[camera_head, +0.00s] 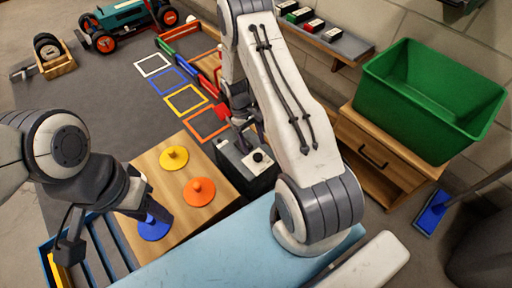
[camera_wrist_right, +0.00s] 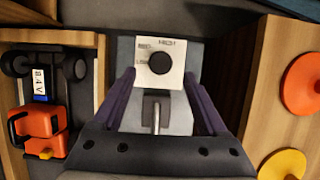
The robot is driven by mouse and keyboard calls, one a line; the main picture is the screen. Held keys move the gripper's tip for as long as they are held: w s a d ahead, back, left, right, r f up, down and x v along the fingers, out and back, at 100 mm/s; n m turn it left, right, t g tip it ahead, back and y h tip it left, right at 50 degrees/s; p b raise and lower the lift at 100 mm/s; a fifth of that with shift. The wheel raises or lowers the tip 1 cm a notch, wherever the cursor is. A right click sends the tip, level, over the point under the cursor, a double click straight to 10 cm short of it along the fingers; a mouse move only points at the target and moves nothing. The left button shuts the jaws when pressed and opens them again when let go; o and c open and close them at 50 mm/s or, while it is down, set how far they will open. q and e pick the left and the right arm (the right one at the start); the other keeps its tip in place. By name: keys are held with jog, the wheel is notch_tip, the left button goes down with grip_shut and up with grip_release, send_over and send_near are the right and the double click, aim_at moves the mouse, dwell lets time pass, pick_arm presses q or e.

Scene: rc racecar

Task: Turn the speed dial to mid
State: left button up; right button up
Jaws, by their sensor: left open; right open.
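The speed dial is a round black knob (camera_wrist_right: 160,66) on a white plate with small lettering, on top of a dark box (camera_head: 240,168). The lettering is too small to read surely, and I cannot tell which mark the knob points at. In the head view the knob (camera_head: 258,157) sits just below my right gripper (camera_head: 250,135). In the right wrist view my right gripper (camera_wrist_right: 160,78) is open, its purple fingers on either side of the plate, with nothing between them touching the knob visibly.
A wooden board (camera_head: 165,190) holds yellow (camera_head: 174,158) and orange (camera_head: 199,191) knobbed discs. A green bin (camera_head: 430,100) stands on a wooden cabinet at right. A teal car (camera_head: 120,18) is at the back left. An orange-and-black item (camera_wrist_right: 38,135) lies in a wooden tray beside the box.

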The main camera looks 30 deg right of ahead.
jog(key=p+v, duration=0.2)
jog(key=v, duration=0.4)
dwell(0.3)
jog(key=s+a+r+n+t+p, duration=0.1)
jog(key=s+a+r, duration=0.2)
jog(key=a+r, duration=0.65)
jog(key=s+a+r+n+t+p, duration=0.1)
jog(key=s+a+r+n+t, duration=0.15)
jog(key=a+r, duration=0.7)
jog(key=s+a+r+n+y+p, duration=0.1)
jog(key=s+a+r, duration=0.1)
jog(key=s+r, duration=0.5)
jog(key=s+a+r+n+y+p, duration=0.15)
jog(key=s+r, duration=0.25)
jog(key=s, duration=0.6)
notch_tip(320, 180, up, 37)
jog(key=p, duration=3.7)
jog(key=shift+a+r+t+h, duration=0.2)
jog(key=shift+a+t+h, duration=0.2)
jog(key=shift+t+h, duration=0.05)
